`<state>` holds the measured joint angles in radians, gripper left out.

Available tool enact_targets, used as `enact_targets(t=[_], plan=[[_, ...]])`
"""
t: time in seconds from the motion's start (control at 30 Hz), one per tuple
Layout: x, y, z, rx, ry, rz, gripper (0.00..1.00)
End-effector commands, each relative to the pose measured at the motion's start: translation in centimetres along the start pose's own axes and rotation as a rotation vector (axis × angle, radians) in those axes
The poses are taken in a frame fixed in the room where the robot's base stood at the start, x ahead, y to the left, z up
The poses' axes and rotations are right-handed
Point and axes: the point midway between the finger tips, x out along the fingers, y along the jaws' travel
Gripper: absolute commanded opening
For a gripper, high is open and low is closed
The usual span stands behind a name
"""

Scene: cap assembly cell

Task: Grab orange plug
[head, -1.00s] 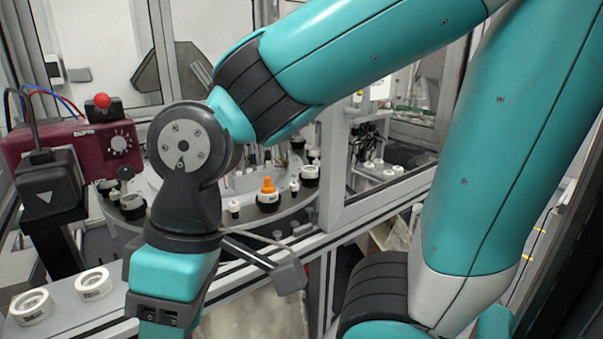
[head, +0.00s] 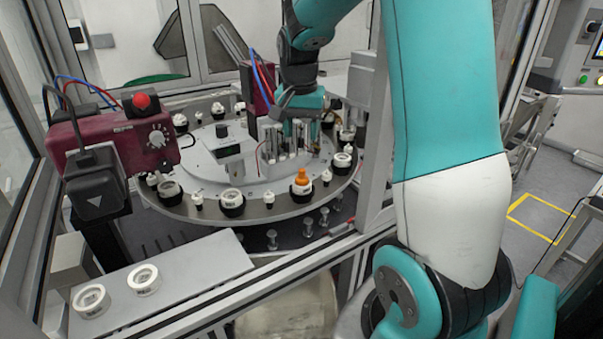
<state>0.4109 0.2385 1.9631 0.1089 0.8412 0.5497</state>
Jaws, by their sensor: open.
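The orange plug (head: 301,177) stands upright in a round black-and-white holder (head: 301,192) on the near right rim of the round turntable. My gripper (head: 296,122) is at the end of my teal arm, pointing down over the back right part of the turntable. It is above and behind the orange plug in the picture, apart from it. It is open; its fingertips are hard to make out against the grey fixtures below. Nothing shows in its grasp.
The turntable rim (head: 273,212) carries several other black-and-white holders and small white plugs. A dark red device with a red knob (head: 141,100) stands at left. Two white rings (head: 91,300) lie on the grey plate in front. A frame post (head: 379,140) rises right of the turntable.

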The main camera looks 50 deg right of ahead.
Motion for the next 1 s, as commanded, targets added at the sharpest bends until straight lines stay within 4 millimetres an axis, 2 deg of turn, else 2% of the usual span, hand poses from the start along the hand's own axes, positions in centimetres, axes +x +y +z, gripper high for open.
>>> enact_targets(t=[0.2, 0.3, 0.57, 0.83, 1.0], plan=[[4.4, 0.0, 0.1, -0.004, -0.006, 0.002, 0.49], [5.7, -0.1, 0.1, -0.005, -0.003, 0.000, 0.49], [7.4, -0.1, 0.1, -0.005, -0.004, 0.001, 0.49], [11.0, -0.2, 0.0, -0.006, -0.003, 0.000, 0.49], [11.8, -0.2, 0.0, -0.006, 0.001, -0.003, 0.49]])
